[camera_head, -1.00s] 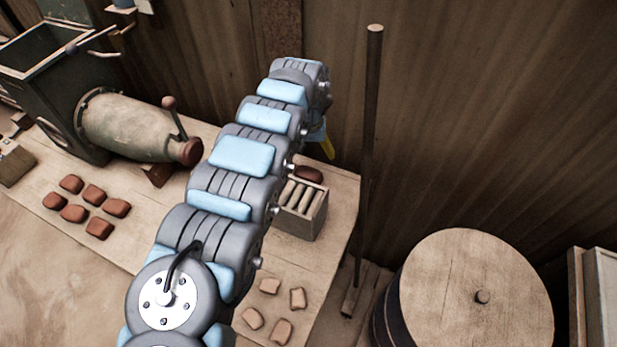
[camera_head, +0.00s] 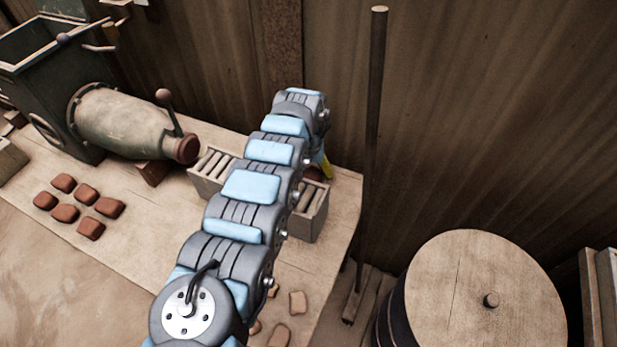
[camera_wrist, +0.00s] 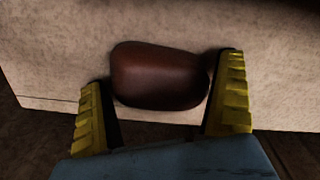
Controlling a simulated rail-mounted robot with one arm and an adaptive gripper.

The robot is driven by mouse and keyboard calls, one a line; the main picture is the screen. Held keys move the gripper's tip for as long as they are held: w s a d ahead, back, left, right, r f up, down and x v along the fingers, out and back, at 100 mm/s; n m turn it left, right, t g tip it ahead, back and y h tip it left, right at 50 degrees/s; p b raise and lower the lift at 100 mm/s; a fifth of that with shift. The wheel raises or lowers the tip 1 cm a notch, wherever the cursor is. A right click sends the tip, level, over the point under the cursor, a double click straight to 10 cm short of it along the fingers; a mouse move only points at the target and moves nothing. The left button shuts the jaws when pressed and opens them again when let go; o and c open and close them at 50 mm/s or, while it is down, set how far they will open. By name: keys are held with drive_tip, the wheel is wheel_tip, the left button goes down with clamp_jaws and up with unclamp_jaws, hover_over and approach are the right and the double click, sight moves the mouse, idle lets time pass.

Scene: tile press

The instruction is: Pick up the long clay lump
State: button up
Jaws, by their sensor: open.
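A dark reddish-brown clay lump (camera_wrist: 160,76) with rounded ends lies on the pale tabletop in the wrist view. My gripper (camera_wrist: 162,82) is open, with one yellow ribbed finger on each side of the lump. The right finger is very close to the lump's right end; I cannot tell whether it touches. A small gap shows at the left finger. In the head view my gripper (camera_head: 325,167) is mostly hidden behind my arm, low at the table's far right edge. Only a sliver of the lump (camera_head: 314,174) shows beside it.
A slotted box (camera_head: 311,219) stands just in front of my gripper, another (camera_head: 207,173) left of my arm. A tall pole (camera_head: 372,130) rises to the right, near a wooden drum (camera_head: 480,300). The wall (camera_head: 450,80) is close behind. Several brown lumps (camera_head: 86,194) lie left.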

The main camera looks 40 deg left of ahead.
drive_tip(key=c, duration=1)
drive_tip(key=shift+r, duration=0.1)
